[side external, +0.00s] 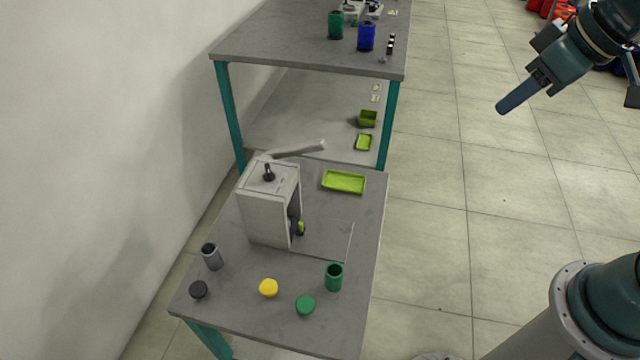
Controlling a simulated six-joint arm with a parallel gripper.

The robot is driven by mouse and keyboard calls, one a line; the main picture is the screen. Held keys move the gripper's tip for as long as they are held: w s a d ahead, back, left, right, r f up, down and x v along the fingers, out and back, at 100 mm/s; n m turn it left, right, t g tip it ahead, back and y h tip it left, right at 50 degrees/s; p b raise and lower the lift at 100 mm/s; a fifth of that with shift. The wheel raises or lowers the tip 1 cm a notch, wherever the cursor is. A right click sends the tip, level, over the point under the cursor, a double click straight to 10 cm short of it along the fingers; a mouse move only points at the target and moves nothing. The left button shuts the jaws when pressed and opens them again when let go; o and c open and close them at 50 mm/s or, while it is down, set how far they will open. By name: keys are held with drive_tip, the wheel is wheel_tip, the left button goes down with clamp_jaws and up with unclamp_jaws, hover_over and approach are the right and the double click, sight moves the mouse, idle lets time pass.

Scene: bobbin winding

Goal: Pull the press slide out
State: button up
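The press (265,212) is a light grey box on the near table, with a black knob on top and a pale lever reaching to the right. Its right side has a dark opening, with a small yellow-green part (301,227) at its edge. A thin flat grey outline (325,240) lies to the right of the opening; I cannot tell if it is the slide or a marking. My gripper (503,108) is in the air at the upper right, well away from the press. Its fingers overlap as one dark blue bar, with nothing visible at the tips.
A green tray (344,181) lies behind the press. In front are a grey cylinder (212,256), black cap (198,289), yellow cap (268,288), green cap (305,305) and green cup (334,277). A second table (300,45) stands behind, a wall left; open floor lies right.

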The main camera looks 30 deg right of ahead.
drive_tip(key=w+a+f+n+y, duration=0.1)
drive_tip(key=w+a+f, duration=0.25)
drive_tip(key=w, duration=0.25)
drive_tip(key=w+a+f+n+g, duration=0.1)
drive_tip(key=w+a+f+n, duration=0.15)
drive_tip(key=w+f, duration=0.3)
drive_tip(key=w+a+f+n+y, duration=0.1)
drive_tip(key=w+a+f, duration=0.3)
drive_tip(key=w, duration=0.2)
drive_tip(key=w+a+f+n, duration=0.1)
drive_tip(key=a+f, duration=0.3)
drive_tip(key=f, duration=0.7)
drive_tip(key=w+a+f+n+g, duration=0.1)
drive_tip(key=w+a+f, duration=0.3)
drive_tip(key=f, duration=0.7)
drive_tip(key=shift+w+a+f+y, duration=0.2)
drive_tip(key=shift+a+f+y, duration=0.1)
drive_tip(key=shift+a, duration=0.4)
drive_tip(key=shift+f+n, duration=0.2)
drive_tip(key=shift+n, duration=0.05)
drive_tip(key=shift+x, duration=3.7)
drive_tip(key=shift+a, duration=0.1)
